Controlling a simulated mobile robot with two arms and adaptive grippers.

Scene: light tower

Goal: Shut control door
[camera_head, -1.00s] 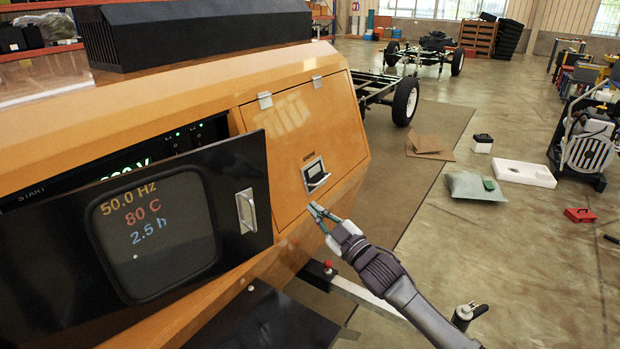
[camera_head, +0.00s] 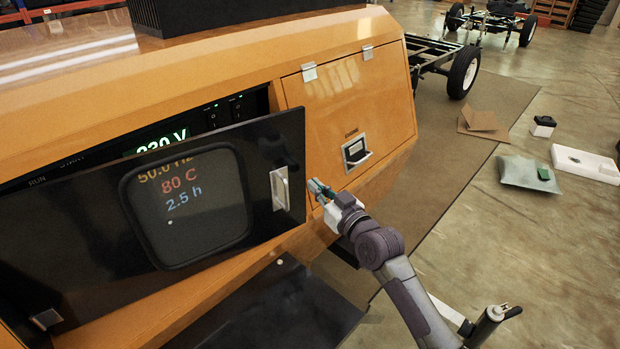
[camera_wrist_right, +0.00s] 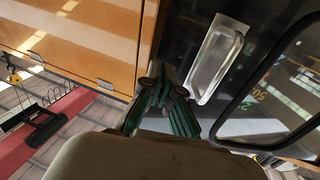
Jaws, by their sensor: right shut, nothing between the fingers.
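The black control door (camera_head: 80,215) with a dark window hangs ajar in front of the orange housing in the head view. Its metal handle (camera_head: 279,189) is near its right edge. In the right wrist view the handle (camera_wrist_right: 214,62) lies just beyond the fingers, and the door window (camera_wrist_right: 285,90) is at the right. My right gripper (camera_head: 315,188) is shut and empty, just right of the door's free edge; whether it touches the door is unclear. It also shows in the right wrist view (camera_wrist_right: 163,92). My left gripper is not in view.
Behind the door, a recessed panel shows a green display (camera_head: 163,141) and small switches. An orange hatch (camera_head: 345,110) with a latch (camera_head: 356,153) is to the right. A dark flat panel (camera_head: 285,310) lies below.

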